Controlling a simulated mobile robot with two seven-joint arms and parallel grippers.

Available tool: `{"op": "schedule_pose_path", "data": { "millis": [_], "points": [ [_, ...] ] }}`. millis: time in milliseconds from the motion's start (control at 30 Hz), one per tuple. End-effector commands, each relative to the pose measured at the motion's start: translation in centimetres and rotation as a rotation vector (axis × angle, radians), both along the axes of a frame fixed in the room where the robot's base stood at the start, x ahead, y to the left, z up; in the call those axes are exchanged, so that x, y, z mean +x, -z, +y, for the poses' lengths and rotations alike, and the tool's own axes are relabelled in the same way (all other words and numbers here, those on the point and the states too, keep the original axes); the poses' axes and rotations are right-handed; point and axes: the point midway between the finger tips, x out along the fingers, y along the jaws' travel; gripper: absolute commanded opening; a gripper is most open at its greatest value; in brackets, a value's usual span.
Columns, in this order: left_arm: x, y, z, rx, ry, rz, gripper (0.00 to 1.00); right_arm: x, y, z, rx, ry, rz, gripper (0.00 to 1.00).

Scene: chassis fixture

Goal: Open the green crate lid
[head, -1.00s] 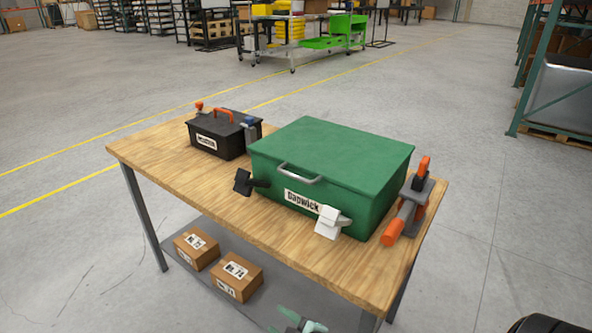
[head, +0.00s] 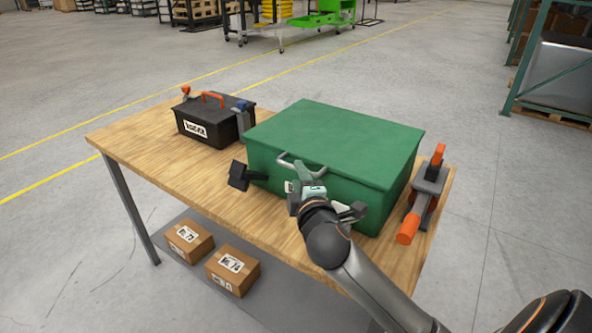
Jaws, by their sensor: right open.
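The green crate (head: 380,190) stands on the wooden table (head: 140,150) in the head view. Its flat green lid (head: 340,138) lies closed on top. A grey bar handle (head: 287,161) is at the front edge of the lid. My right gripper (head: 302,172) is open in front of the crate, close to the right end of the handle. I cannot tell whether it touches the handle. The gripper and arm cover most of the crate's front label. My left gripper is not in view.
A black toolbox (head: 208,124) with an orange handle stands left of the crate. A dark block (head: 239,176) is in front of the crate's left side. An orange and grey tool (head: 425,195) is at the right. Two cardboard boxes (head: 232,270) sit on the lower shelf.

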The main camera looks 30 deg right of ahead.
Motion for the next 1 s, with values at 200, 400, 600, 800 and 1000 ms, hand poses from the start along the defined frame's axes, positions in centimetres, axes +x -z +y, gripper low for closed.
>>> {"op": "schedule_pose_path", "data": {
  "millis": [200, 400, 600, 800, 1000],
  "points": [
    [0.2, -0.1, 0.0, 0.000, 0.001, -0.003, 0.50, 2.4, 0.4, -1.0, 0.001, 0.001, 0.000, 0.45],
    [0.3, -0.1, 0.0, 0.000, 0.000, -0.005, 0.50, 3.0, 0.5, -1.2, 0.001, 0.000, 0.001, 0.45],
    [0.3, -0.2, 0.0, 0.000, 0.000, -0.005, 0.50, 3.0, 0.5, -1.2, 0.001, -0.001, 0.000, 0.45],
    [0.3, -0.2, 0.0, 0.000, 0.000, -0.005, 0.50, 3.0, 0.5, -1.2, 0.001, -0.001, 0.000, 0.23],
    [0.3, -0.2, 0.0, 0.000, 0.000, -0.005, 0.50, 3.0, 0.5, -1.2, 0.001, 0.000, 0.001, 0.01]
  ]
}}
